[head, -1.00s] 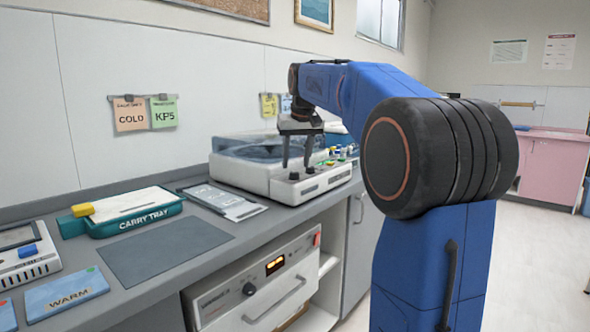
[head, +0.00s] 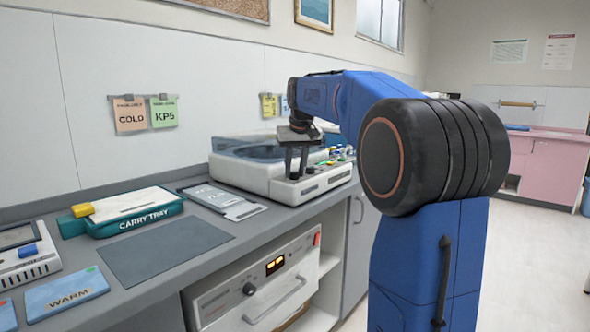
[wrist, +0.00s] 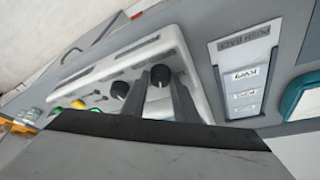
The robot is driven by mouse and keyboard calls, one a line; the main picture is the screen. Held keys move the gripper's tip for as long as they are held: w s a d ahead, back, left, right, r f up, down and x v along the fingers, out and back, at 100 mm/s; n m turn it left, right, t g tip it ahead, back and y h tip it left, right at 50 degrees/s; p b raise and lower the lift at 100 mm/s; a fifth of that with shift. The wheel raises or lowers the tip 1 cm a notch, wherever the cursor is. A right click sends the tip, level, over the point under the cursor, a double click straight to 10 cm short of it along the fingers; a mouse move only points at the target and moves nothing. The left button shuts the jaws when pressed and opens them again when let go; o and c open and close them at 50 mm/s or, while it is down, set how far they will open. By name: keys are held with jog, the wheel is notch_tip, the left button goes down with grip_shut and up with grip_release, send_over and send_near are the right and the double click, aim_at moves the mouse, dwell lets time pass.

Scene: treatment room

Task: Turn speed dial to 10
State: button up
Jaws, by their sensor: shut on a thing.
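The device with the dials is a white machine with a clear lid (head: 245,172), standing on the counter in the head view. Its front panel carries two black dials. In the wrist view one black dial (wrist: 160,76) sits between the tips of my gripper (wrist: 158,82). The other black dial (wrist: 119,89) is just outside the left finger. In the head view my gripper (head: 295,176) points down onto the panel, its fingers close together and covering the held dial. The dial markings and labels are too small to read, so I cannot tell its setting.
A card holder (head: 222,200) and a teal carry tray (head: 135,215) are to the left on the counter. A grey mat (head: 160,250) is bare. An appliance (head: 255,285) sits below.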

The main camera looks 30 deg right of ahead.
jog(key=shift+n, duration=0.3)
jog(key=n, duration=0.1)
jog(key=n+y, duration=0.1)
jog(key=shift+d+n, duration=0.2)
jog(key=shift+n, duration=0.2)
jog(key=n+y, duration=0.2)
jog(key=n, duration=0.2)
jog(key=shift+d+n, duration=0.1)
jog(key=shift+n, duration=0.2)
jog(key=n, duration=0.2)
jog(key=n+g+y, duration=0.1)
jog(key=n, duration=0.1)
jog(key=shift+w+d+y, duration=0.15)
jog(key=shift+y, duration=0.15)
jog(key=shift+n+g+y, duration=0.3)
jog(key=shift+n+g, duration=0.3)
jog(key=shift+n, duration=1.5)
jog(key=o, duration=1.1)
jog(key=shift+c, duration=0.2)
